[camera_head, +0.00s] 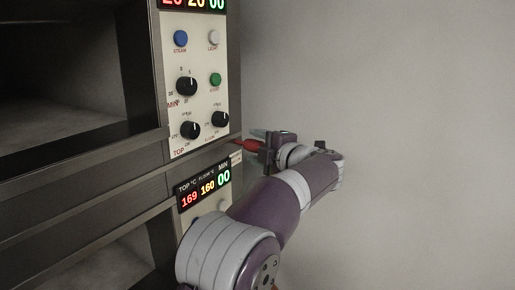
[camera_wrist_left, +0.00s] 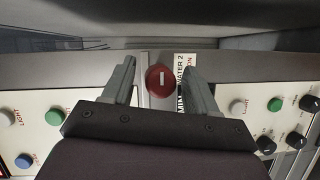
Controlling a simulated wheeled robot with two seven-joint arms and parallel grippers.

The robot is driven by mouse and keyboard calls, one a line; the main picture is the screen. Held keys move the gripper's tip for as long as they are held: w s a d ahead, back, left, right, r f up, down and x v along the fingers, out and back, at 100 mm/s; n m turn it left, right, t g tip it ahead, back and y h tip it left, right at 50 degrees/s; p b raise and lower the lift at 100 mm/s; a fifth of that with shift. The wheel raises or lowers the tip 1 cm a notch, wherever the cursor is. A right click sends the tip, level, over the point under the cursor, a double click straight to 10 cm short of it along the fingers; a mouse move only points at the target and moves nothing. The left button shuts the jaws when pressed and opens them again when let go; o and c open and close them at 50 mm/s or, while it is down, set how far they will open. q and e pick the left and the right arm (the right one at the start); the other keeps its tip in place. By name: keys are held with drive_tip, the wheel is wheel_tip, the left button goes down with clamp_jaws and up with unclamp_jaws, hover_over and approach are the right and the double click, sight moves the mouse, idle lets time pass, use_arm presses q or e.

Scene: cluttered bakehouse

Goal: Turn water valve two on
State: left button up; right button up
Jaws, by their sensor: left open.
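The water valve two is a red knob with a pale bar across its face (camera_wrist_left: 160,80). It sits on the grey oven front beside a white label (camera_wrist_left: 186,75) reading "WATER 2" and "ON". In the head view the red valve (camera_head: 247,145) shows at the oven's right edge, partly covered by my gripper. My left gripper (camera_head: 264,142) is open, with its fingers pointing at the oven front. In the left wrist view the knob lies between the two fingers, with a gap on either side; contact cannot be seen. My right gripper is out of view.
The upper oven control panel (camera_head: 197,85) has blue, white and green buttons and several black dials. A lower display (camera_head: 204,190) reads 169, 160 and 00, partly above my arm. Dark oven openings lie at left. The plain wall (camera_head: 420,100) at right is clear.

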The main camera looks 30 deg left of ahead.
use_arm(q)
drive_tip(key=b+v, duration=0.5)
drive_tip(key=v, duration=0.7)
drive_tip(key=shift+d, duration=0.15)
